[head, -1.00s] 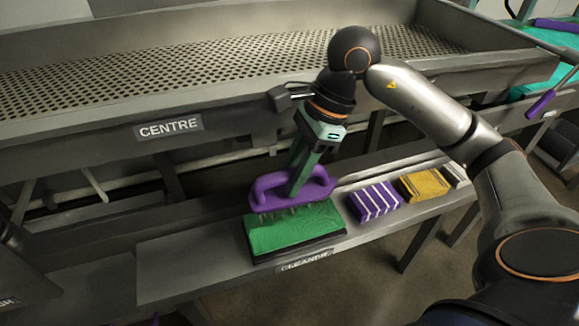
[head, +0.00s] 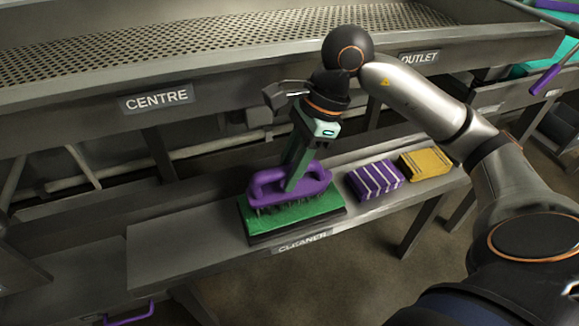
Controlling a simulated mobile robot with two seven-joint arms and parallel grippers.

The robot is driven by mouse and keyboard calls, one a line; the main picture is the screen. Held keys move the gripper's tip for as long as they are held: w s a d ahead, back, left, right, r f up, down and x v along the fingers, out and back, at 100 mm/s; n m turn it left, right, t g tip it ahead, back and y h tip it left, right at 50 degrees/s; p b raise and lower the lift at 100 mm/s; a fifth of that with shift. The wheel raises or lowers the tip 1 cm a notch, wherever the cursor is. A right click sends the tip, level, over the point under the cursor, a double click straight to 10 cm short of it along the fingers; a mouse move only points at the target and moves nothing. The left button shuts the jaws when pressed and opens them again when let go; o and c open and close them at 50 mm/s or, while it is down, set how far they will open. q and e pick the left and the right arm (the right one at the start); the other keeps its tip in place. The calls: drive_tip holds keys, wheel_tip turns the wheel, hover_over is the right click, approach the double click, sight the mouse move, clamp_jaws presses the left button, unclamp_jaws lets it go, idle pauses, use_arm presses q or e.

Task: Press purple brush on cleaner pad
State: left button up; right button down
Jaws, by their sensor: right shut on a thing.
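The purple brush (head: 268,192) has a loop handle and short bristles pointing down. My right gripper (head: 293,180) is shut on the brush's handle from above, with its fingers tilted. The green cleaner pad (head: 322,207) lies in a dark tray on the ledge above the CLEANER label (head: 302,242). The brush is over the back and left part of the pad. Its bristle tips appear to meet the pad's green top, though firm pressing cannot be told. The brush hides part of the pad. My left gripper is out of view.
A purple-and-white striped block (head: 374,180) and a yellow block (head: 427,162) sit on the ledge to the right of the pad. The perforated conveyor trough (head: 200,60) with the CENTRE label (head: 157,100) runs behind and above. The ledge (head: 180,240) left of the pad is bare.

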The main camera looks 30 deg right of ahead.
drive_tip(key=shift+f+b, duration=1.1)
drive_tip(key=shift+b, duration=0.1)
idle(2.1)
drive_tip(key=shift+r, duration=0.1)
drive_tip(key=shift+r+p, duration=2.65)
drive_tip(key=shift+r, duration=0.85)
